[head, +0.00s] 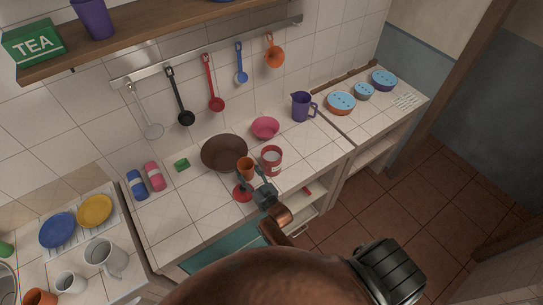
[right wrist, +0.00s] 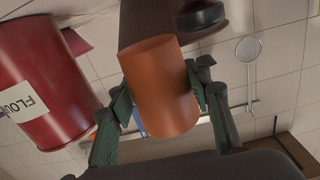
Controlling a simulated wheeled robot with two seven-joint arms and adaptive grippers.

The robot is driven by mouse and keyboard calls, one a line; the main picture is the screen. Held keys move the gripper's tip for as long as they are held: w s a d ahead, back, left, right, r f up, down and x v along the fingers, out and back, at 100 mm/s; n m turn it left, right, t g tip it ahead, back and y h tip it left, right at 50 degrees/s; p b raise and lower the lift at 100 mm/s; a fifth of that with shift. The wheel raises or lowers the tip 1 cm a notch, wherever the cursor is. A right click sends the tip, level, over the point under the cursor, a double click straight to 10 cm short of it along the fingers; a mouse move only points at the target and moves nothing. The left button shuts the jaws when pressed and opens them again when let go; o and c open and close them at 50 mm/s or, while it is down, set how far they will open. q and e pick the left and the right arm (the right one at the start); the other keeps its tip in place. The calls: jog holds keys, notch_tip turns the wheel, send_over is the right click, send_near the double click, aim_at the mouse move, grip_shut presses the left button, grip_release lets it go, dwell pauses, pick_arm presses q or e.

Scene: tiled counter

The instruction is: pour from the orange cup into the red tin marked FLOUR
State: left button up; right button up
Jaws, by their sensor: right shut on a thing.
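The orange cup (head: 245,166) is held in my right gripper (head: 260,180), just left of the red tin (head: 272,163). In the right wrist view the orange cup (right wrist: 160,88) sits between the two fingers of the right gripper (right wrist: 165,95), which are shut on its sides. The red tin marked FLOUR (right wrist: 40,75) stands beside it there, with a gap between them. In the head view the tin is upright with its open top showing pale inside. The cup's mouth shows dark in the head view; its contents cannot be made out. My left gripper is out of view.
A brown bowl (head: 224,154) is close behind the cup, and a pink bowl (head: 265,128) is behind the tin. A red object with a dark knob (head: 242,193) lies near the gripper. A purple jug (head: 302,106) stands further right. Utensils hang from the wall rail (head: 205,52).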

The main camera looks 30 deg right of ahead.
jog(key=shift+r, duration=0.15)
notch_tip(320, 180, up, 5)
jog(key=p, duration=0.4)
jog(key=shift+p, duration=0.35)
dwell(0.4)
